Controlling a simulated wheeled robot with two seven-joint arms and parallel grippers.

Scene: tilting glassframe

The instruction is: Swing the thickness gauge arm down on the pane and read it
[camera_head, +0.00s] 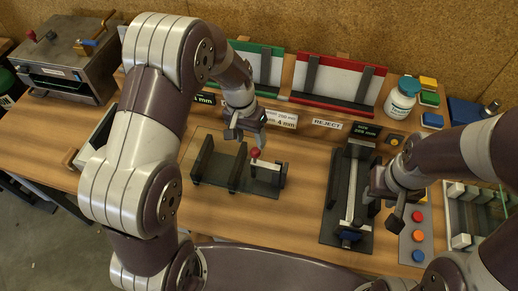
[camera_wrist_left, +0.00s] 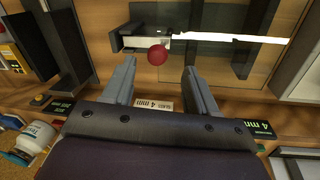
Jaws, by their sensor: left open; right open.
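The thickness gauge (camera_head: 268,166) stands at the right end of a dark-railed stand, its red ball knob (camera_head: 255,153) on top. The knob also shows in the left wrist view (camera_wrist_left: 157,54), beside a dark, light-topped block. I cannot tell how far the gauge arm is swung. A clear glass pane (camera_head: 212,143) seems to lie on the stand; its edges are hard to see. My left gripper (camera_head: 248,138) is open just above and behind the knob, which shows between and beyond its fingers (camera_wrist_left: 157,75). My right gripper (camera_head: 385,208) is open and empty, over the slide fixture.
A dark slide fixture (camera_head: 335,205) is under my right gripper. Green (camera_head: 265,50) and red (camera_head: 310,101) framed racks stand behind, with a REJECT label (camera_head: 326,123). A white bottle (camera_head: 401,99) is at the back right. Bare wood lies in front of the stand.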

